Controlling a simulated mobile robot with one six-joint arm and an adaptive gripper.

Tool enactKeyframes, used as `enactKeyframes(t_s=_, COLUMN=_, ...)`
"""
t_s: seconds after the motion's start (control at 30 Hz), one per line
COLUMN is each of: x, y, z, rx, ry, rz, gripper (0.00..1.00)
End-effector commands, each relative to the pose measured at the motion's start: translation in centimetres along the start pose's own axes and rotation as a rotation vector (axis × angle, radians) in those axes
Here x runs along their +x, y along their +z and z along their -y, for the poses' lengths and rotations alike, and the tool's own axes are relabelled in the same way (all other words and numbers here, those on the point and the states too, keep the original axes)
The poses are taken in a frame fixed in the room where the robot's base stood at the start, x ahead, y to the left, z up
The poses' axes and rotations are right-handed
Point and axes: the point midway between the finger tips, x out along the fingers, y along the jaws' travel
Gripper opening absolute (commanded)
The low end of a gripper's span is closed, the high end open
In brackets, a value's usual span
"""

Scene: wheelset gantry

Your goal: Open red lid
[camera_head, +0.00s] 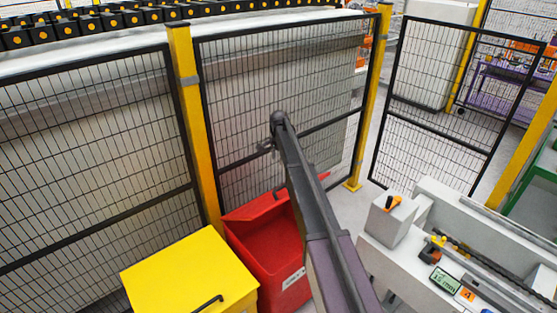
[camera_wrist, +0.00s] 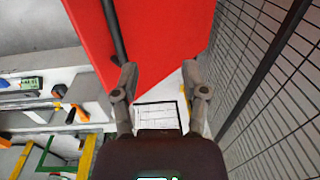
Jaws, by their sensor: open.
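The red bin (camera_head: 262,240) stands by the fence in the head view, right of the yellow bin. Its darker red inside shows, so it looks open at the top. A bright red strip (camera_head: 257,205) along its back edge seems to be the raised lid. In the wrist view a broad red panel (camera_wrist: 165,40), seemingly the lid, fills the upper middle, with a dark bar handle (camera_wrist: 114,32) on its left. My gripper (camera_head: 268,146) is above the bin near the fence. In the wrist view my gripper (camera_wrist: 160,80) is open and empty; its left finger overlaps the handle's end, contact unclear.
A yellow bin (camera_head: 185,275) with a closed lid stands left of the red bin. Mesh fence (camera_head: 240,100) and a yellow post (camera_head: 190,110) stand close behind. A grey machine (camera_head: 410,250) stands at the right. Some floor (camera_head: 350,208) is free between machine and fence.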

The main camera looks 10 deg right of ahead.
Motion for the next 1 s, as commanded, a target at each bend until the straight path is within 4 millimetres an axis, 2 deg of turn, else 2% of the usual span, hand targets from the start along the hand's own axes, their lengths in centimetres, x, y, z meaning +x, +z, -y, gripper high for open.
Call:
enactKeyframes(t_s=0.5, x=-2.2, y=0.0, z=1.4, rx=0.0, ry=0.0, rz=0.0, gripper=0.57)
enactKeyframes(t_s=1.0, x=-2.2, y=0.0, z=1.5, rx=0.0, ry=0.0, rz=0.0, gripper=0.57)
